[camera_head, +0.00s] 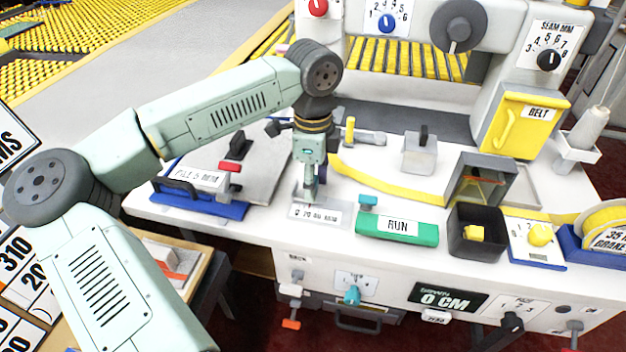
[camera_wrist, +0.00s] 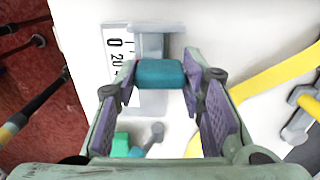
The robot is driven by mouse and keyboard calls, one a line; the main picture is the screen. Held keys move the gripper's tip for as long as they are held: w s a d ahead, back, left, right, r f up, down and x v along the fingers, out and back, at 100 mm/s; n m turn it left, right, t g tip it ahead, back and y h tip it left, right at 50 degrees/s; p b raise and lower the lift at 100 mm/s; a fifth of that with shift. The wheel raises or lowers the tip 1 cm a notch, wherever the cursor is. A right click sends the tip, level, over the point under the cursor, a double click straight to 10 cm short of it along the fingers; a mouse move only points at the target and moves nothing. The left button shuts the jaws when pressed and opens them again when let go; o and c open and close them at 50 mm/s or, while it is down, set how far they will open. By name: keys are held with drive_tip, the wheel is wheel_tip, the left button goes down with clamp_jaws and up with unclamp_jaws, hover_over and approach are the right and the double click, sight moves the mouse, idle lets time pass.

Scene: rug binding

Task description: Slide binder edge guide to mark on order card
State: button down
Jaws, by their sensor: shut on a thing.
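My gripper (camera_head: 309,183) points down at the front of the white bench. In the wrist view its two purple-padded fingers are closed on the teal grip of the edge guide (camera_wrist: 160,73). The guide's grey body (camera_wrist: 150,42) lies beyond and below the grip, next to a white scale plate (camera_wrist: 118,60) marked from 0 and 20. In the head view the plate (camera_head: 331,216) reads about "0 20 40 MM", and my gripper hides most of the guide. A blue holder with a printed card (camera_head: 197,179) stands to the left; its text is hard to read.
A green RUN bar (camera_head: 397,229) with a teal knob lies just right of the plate. A yellow binding strip (camera_head: 385,184) runs behind it. Right of these are a black bin (camera_head: 476,237) and a yellow BELT cover (camera_head: 520,125).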

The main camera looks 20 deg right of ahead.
sight(325, 196)
drive_tip(key=shift+s+d+f+b, duration=0.2)
drive_tip(key=shift+s+d+b, duration=0.35)
drive_tip(key=shift+d+b, duration=0.4)
drive_tip(key=shift+s+d+r, duration=0.1)
drive_tip(key=shift+s+r, duration=0.05)
drive_tip(key=c, duration=1.1)
unclamp_jaws()
drive_tip(key=shift+o, duration=0.3)
drive_tip(key=shift+r, duration=0.15)
drive_tip(key=shift+r, duration=0.25)
wheel_tip(325, 196, up, 11)
drive_tip(key=shift+r, duration=0.2)
